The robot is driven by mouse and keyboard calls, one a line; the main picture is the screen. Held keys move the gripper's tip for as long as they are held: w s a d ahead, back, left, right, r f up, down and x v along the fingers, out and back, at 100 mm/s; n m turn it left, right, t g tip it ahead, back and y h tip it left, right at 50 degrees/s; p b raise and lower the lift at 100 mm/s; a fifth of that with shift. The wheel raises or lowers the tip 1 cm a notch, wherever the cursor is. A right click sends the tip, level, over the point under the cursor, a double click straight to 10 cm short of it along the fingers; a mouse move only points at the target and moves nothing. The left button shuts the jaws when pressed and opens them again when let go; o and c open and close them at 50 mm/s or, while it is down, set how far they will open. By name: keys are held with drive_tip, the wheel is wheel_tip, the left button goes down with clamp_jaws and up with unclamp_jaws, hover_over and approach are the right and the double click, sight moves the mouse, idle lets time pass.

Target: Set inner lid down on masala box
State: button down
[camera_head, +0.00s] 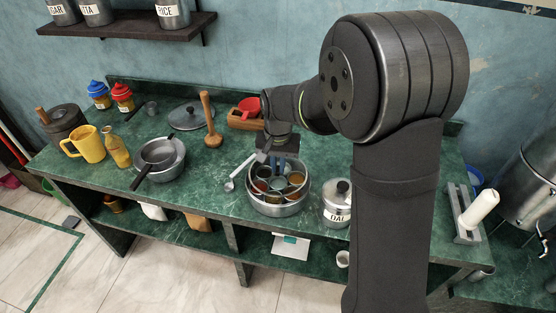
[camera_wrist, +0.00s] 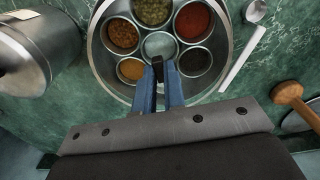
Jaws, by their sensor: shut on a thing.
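The masala box (camera_head: 278,209) is a round steel tin on the green counter, holding several small cups of coloured spice. In the wrist view its rim (camera_wrist: 97,62) surrounds orange, green, red, yellow and dark cups and a pale middle. My gripper (camera_head: 278,166) is over the box, blue fingers pointing down. In the wrist view my gripper (camera_wrist: 160,72) is shut on a small dark piece near the middle, apparently the inner lid's knob. The lid's disc cannot be made out, and the spices show clearly. I cannot tell whether the lid touches the box.
A steel DAL canister (camera_head: 336,205) stands close right of the box. A spoon (camera_head: 238,172) lies to its left.

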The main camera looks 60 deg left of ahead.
sight(278, 169)
drive_tip(key=shift+f, duration=1.45)
drive_tip(key=shift+f, duration=0.3)
drive_tip(key=c, duration=1.4)
unclamp_jaws()
drive_tip(key=shift+c, duration=0.2)
drive_tip(key=shift+r, duration=0.15)
drive_tip(key=shift+r, duration=2.85)
